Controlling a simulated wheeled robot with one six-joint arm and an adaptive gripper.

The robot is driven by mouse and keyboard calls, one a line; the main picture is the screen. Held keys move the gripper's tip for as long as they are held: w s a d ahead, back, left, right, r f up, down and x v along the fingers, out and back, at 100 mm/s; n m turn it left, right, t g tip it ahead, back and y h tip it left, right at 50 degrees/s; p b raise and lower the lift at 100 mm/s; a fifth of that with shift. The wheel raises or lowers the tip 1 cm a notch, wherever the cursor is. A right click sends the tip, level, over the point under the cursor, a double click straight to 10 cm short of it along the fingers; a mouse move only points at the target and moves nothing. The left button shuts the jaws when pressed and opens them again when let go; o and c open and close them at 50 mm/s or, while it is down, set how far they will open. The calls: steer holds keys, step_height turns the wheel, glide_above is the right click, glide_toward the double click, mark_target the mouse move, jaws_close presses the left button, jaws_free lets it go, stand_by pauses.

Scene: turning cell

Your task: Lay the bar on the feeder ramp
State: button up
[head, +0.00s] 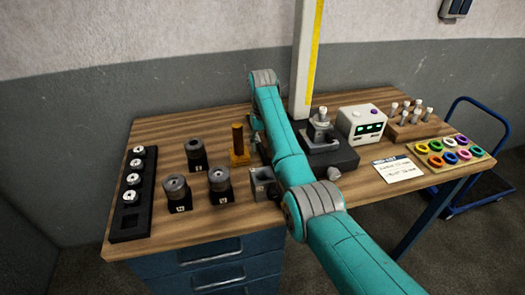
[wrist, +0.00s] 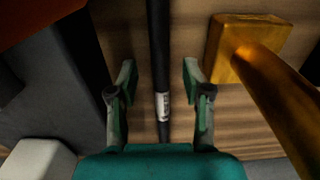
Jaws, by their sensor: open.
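A thin black bar (wrist: 157,50) with a white label lies lengthwise in the wrist view, over the wooden bench top. My gripper (wrist: 158,76) is open, with one finger on each side of the bar and a gap on both sides. Whether the fingertips are down at the bar's height I cannot tell. In the head view my gripper (head: 257,130) is small and partly hidden beside the brass post, and the bar cannot be made out clearly behind my arm. I cannot pick out a feeder ramp in either view.
A brass post on a square base (wrist: 232,62) stands close right of my gripper; the head view shows it too (head: 238,142). A dark block (wrist: 55,90) is close on the left. Several dark fixtures, a grey instrument (head: 362,123) and a ring tray (head: 440,160) occupy the bench (head: 160,245).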

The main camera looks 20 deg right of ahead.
steer(key=shift+f, duration=0.9)
jaws_close()
steer(key=shift+w+r, duration=0.1)
steer(key=shift+r, duration=0.05)
